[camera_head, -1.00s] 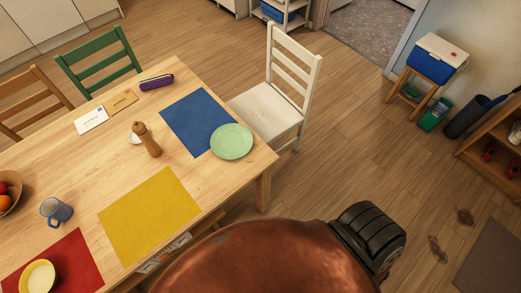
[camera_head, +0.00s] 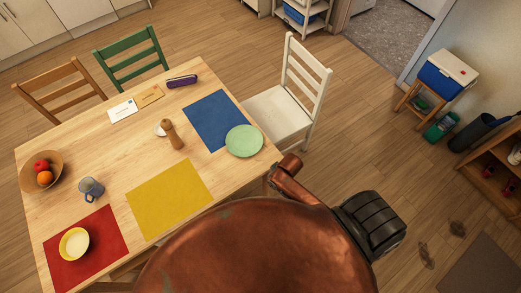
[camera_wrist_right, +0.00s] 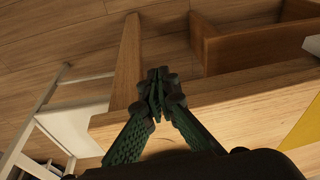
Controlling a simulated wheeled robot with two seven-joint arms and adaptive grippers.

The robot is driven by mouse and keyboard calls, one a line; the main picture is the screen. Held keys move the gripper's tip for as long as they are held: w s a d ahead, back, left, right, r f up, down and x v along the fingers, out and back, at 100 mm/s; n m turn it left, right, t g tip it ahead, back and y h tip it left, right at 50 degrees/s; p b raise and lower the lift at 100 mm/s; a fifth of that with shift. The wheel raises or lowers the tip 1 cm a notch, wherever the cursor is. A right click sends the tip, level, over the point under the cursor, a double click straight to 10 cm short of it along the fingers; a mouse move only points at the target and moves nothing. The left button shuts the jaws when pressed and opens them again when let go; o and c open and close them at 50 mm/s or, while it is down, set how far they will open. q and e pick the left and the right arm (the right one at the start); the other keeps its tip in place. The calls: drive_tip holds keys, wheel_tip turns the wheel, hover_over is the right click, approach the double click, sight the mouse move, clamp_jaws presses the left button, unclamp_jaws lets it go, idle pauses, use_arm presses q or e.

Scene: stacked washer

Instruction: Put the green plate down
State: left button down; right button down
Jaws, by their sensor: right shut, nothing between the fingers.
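The green plate (camera_head: 244,141) lies flat on the wooden table (camera_head: 110,170) near its right corner. It overlaps the lower right corner of the blue mat (camera_head: 212,117) and partly rests over bare wood. My right gripper (camera_wrist_right: 158,85) shows in the right wrist view, its dark fingers shut together and empty, close to the table's edge and a table leg (camera_wrist_right: 125,65). The plate does not show in the right wrist view. A copper part of my arm shows by the table's right corner in the head view. My left gripper is not in view.
A white chair (camera_head: 277,113) stands close by the table's right side. Open floor lies right of the chair.

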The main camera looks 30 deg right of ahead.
drive_tip(key=shift+n+g, duration=0.5)
drive_tip(key=shift+n, duration=0.1)
drive_tip(key=w+r, duration=0.2)
drive_tip(key=w+r+p, duration=0.1)
drive_tip(key=w+r, duration=0.1)
drive_tip(key=w+r+p, duration=0.1)
drive_tip(key=w+r, duration=0.1)
drive_tip(key=shift+w+a+r, duration=0.15)
drive_tip(key=shift+a, duration=0.25)
wheel_tip(320, 180, up, 6)
drive_tip(key=f+g+h+p, duration=0.1)
hover_over(266, 160)
drive_tip(key=shift+g, duration=0.3)
wheel_tip(266, 160, down, 10)
drive_tip(key=shift+a+r, duration=0.1)
drive_tip(key=shift+r, duration=0.1)
drive_tip(key=w, duration=0.1)
drive_tip(key=w+a, duration=0.1)
drive_tip(key=w, duration=0.1)
drive_tip(key=shift+w+r, duration=0.15)
drive_tip(key=shift+r, duration=0.05)
drive_tip(key=shift+w, duration=0.25)
